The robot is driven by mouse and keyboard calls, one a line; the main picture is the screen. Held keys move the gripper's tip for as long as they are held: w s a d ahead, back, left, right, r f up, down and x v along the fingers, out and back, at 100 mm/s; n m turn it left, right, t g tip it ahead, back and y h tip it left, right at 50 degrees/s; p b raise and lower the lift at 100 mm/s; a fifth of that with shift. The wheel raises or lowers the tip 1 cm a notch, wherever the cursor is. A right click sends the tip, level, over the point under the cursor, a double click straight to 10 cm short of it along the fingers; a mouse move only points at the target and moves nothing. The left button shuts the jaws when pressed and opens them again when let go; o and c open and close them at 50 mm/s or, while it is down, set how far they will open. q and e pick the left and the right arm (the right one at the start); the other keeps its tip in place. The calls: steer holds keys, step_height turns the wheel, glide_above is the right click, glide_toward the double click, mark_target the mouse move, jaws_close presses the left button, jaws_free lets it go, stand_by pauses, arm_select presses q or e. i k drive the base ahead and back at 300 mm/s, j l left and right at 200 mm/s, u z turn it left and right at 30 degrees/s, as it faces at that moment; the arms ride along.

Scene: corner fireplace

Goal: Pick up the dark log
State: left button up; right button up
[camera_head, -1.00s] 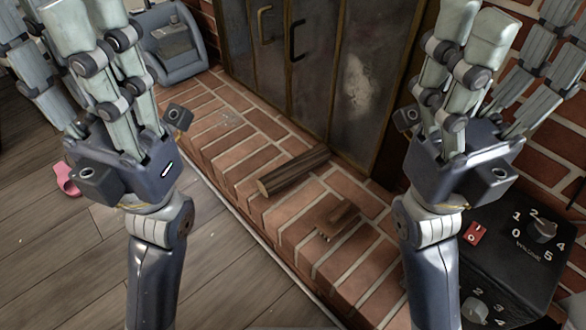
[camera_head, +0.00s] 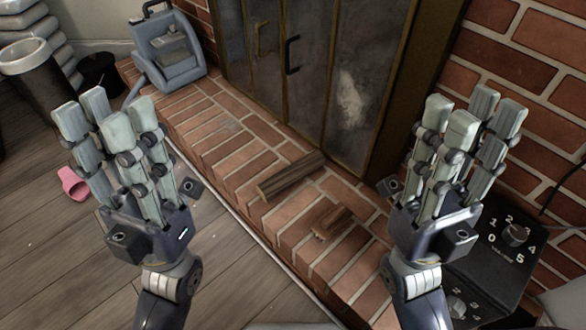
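A dark brown log (camera_head: 291,175) lies on the raised brick hearth, in front of the fireplace doors, with a paler cut end toward the lower left. A shorter reddish-brown wooden piece (camera_head: 332,221) lies on the bricks below and right of it. My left gripper (camera_head: 106,116) is up at the left, over the floor side of the hearth, fingers extended, open and empty. My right gripper (camera_head: 472,114) is up at the right, fingers extended, open and empty. Both are well apart from the log, which is in full view between them.
The brick hearth (camera_head: 235,155) is mostly bare. Metal fireplace doors (camera_head: 310,70) stand behind it. A grey-blue container (camera_head: 168,45) stands at the back left, and a black box with dials (camera_head: 500,255) at the right. A pink slipper (camera_head: 73,183) lies on the wooden floor.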

mark_target(281, 181)
steer(key=j+z, duration=0.15)
steer(key=z, duration=0.2)
steer(key=i+j+z, duration=0.1)
steer(key=z, duration=0.25)
steer(key=j+z, duration=0.45)
steer(key=j, duration=0.45)
steer(key=j+z, duration=0.1)
steer(key=j, duration=0.5)
steer(key=k+j+z, duration=0.15)
steer(key=j, duration=0.4)
steer(key=j+z, duration=0.1)
steer(key=j, duration=0.5)
steer(key=k+j+z, duration=0.15)
steer(key=j, duration=0.4)
